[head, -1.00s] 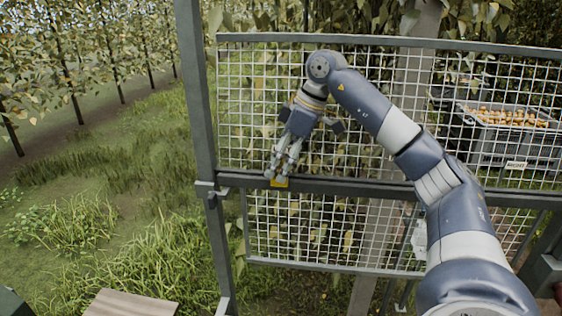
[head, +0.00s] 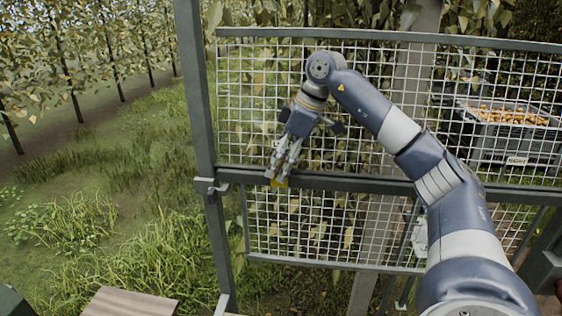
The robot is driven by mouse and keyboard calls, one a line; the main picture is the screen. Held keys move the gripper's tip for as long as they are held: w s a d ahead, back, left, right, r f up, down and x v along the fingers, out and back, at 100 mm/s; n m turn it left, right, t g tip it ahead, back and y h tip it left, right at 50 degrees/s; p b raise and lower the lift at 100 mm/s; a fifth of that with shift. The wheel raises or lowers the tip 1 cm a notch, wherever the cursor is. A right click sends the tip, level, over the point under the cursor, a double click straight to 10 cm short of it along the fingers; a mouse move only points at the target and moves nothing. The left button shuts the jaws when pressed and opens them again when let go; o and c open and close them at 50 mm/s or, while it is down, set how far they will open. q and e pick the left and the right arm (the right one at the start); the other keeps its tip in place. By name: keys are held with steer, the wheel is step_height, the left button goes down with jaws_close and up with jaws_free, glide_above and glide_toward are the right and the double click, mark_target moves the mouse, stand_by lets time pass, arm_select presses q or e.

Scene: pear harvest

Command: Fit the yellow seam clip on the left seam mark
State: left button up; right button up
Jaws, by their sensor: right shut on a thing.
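The yellow seam clip (head: 280,182) shows at the tips of my right gripper (head: 276,174). The gripper points down and is shut on the clip. The clip is at the dark middle rail (head: 340,183) of the mesh panel, towards its left end. I cannot tell whether the clip touches the rail or sits in front of it. The left seam mark cannot be made out; the gripper and clip may hide it. My left gripper is not in view.
A grey post (head: 197,110) stands left of the mesh panel (head: 250,100), with a latch (head: 211,187) at rail height. A grey crate of pears (head: 512,140) stands behind the mesh at right. A wooden board (head: 130,302) lies at bottom left. Open grass lies left.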

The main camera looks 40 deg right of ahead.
steer(key=shift+f, duration=0.45)
steer(key=o, duration=1)
steer(key=shift+r, duration=0.1)
steer(key=shift+v, duration=5.95)
steer(key=shift+s, duration=0.1)
